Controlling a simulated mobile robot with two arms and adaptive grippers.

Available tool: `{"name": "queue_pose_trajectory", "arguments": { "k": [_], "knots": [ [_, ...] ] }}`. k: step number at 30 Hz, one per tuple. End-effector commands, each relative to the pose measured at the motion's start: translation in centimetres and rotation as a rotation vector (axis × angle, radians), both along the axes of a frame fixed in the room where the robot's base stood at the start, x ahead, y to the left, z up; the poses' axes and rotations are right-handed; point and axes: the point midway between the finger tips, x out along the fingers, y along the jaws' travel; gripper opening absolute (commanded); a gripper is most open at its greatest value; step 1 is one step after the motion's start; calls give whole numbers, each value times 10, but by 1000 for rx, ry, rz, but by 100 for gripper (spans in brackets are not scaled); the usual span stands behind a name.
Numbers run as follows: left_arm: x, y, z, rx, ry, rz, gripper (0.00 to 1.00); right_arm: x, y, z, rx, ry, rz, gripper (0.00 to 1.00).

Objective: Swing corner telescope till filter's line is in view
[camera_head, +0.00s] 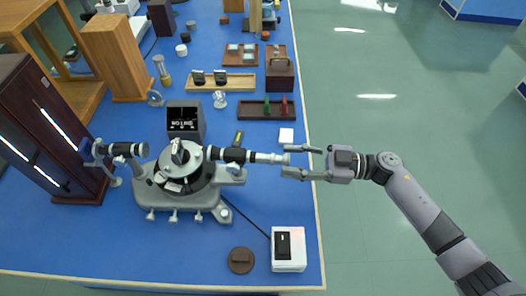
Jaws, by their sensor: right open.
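A grey spectrometer (184,172) stands on the blue bench. Its telescope (245,156), a black and silver tube, points right toward the bench's right edge. A black tube (125,149) extends on its left side toward a dark brown cabinet. My right gripper (287,160) reaches in from the right. Its two fingers are open, one above and one below the outer end of the telescope; I cannot tell whether they touch it. My left gripper is not in view.
A white box with a black panel (288,249) and a brown disc (241,260) lie at the front right. The dark brown cabinet (42,125) stands at left.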

Motion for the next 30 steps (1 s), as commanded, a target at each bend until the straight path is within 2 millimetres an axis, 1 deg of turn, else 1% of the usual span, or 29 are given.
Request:
{"name": "queue_pose_trajectory", "arguments": {
  "k": [1, 6, 9, 12, 16, 24, 30],
  "knots": [
    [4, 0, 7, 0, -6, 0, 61, 1, 12, 4, 4, 1, 2, 41],
    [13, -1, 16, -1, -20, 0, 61, 5, 45, 3, 3, 0, 0, 41],
    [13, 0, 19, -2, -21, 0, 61, 6, 59, 2, 2, 0, 0, 41],
    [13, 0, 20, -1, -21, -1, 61, 7, 68, 1, 2, 1, -1, 41],
    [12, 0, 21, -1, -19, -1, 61, 8, 73, 0, -1, 0, -1, 41],
    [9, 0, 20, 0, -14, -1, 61, 8, 74, -1, -1, 0, -1, 40],
    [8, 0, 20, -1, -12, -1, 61, 8, 74, 0, 0, 0, -1, 27]
  ]
}}
